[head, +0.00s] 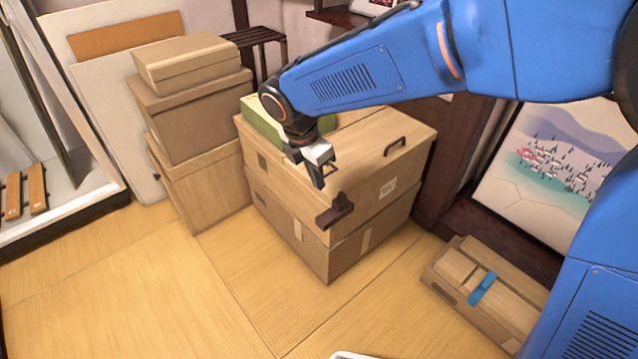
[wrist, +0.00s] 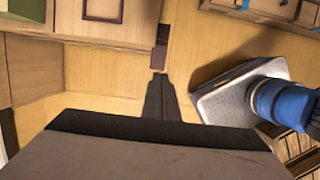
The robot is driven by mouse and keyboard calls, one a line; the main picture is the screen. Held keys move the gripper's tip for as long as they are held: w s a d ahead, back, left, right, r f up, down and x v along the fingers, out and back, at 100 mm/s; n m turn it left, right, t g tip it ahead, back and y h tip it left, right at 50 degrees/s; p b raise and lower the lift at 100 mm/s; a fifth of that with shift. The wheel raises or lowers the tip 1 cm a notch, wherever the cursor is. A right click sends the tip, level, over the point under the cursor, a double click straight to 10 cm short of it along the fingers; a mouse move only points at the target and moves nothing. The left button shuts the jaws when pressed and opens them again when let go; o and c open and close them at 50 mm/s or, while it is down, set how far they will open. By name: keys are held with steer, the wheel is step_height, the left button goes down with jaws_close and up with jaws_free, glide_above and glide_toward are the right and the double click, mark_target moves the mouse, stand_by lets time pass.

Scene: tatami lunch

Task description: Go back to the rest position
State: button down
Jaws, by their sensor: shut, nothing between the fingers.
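My gripper (head: 322,181) hangs from the end of my blue arm in the head view, in front of a stack of boxes. In the wrist view its dark fingers (wrist: 160,85) are together with nothing between them. The fingers point downward in the head view. They appear near the upper box's front face; I cannot tell whether they touch it.
A wooden box (head: 375,155) with a dark handle sits on a cardboard box (head: 345,255). A green item (head: 262,122) lies on top, partly behind my arm. More boxes (head: 195,115) are stacked left. A low box (head: 455,290) lies right. The front floor (head: 240,300) is clear.

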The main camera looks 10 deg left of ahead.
stand_by(0.4)
steer(key=s+d+r+m, duration=0.1)
steer(key=d+r+m, duration=0.25)
steer(key=d, duration=0.55)
steer(key=d+r+m+y, duration=0.1)
steer(key=d+r+m, duration=0.1)
steer(key=d+m, duration=0.5)
steer(key=s+d+r+m, duration=0.1)
steer(key=d+r+m, duration=0.2)
steer(key=d, duration=0.8)
steer(key=s+d+f+m+t, duration=0.2)
steer(key=s+d+m, duration=1.2)
steer(key=d+m, duration=0.1)
steer(key=shift+s+d+f+t+y, duration=0.15)
steer(key=shift+s+d+t+y, duration=0.2)
steer(key=shift+d, duration=0.3)
